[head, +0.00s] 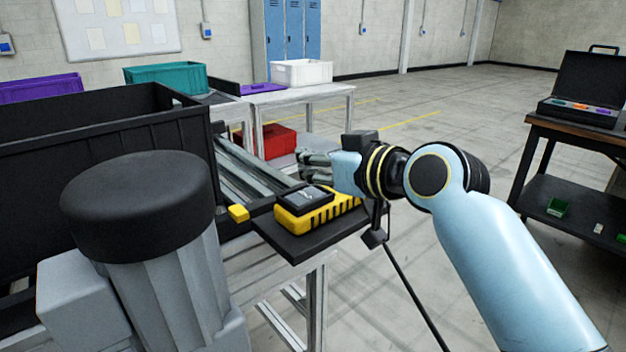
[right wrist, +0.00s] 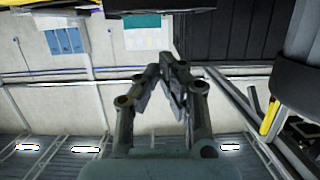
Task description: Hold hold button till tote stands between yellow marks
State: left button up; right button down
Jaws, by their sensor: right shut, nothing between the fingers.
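A yellow and black control box with a dark top face (head: 315,208) sits on a dark plate at the end of a roller track; I cannot make out the hold button itself. My right gripper (head: 312,160) is above and just behind the box, fingers pointing left, shut and empty; its fingers also show in the right wrist view (right wrist: 172,68). A large black tote (head: 120,125) stands at the left, partly hidden by my own grey and black body. One yellow mark (head: 238,213) shows at the track's near edge; I see no second one clearly. My left gripper is out of view.
Teal (head: 165,77) and purple (head: 40,88) totes stand behind the black one. A white tote (head: 301,72) stands on a rear table, with a red bin (head: 272,141) lower down. A dark bench (head: 575,125) with an open case is at the right. The floor between is clear.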

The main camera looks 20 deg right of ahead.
aim_at(312, 198)
jog(key=shift+s+f, duration=0.15)
jog(key=shift+f, duration=1.45)
jog(key=shift+d, duration=0.1)
notch_tip(312, 198, down, 2)
jog(key=shift+f+b, duration=0.1)
jog(key=shift+b, duration=0.7)
jog(key=shift+s, duration=0.2)
jog(key=shift+f, duration=0.35)
jog(key=shift+s, duration=0.1)
jog(key=r+v, duration=0.1)
jog(key=v, duration=0.7)
jog(key=shift+r, duration=0.3)
jog(key=shift+w, duration=0.25)
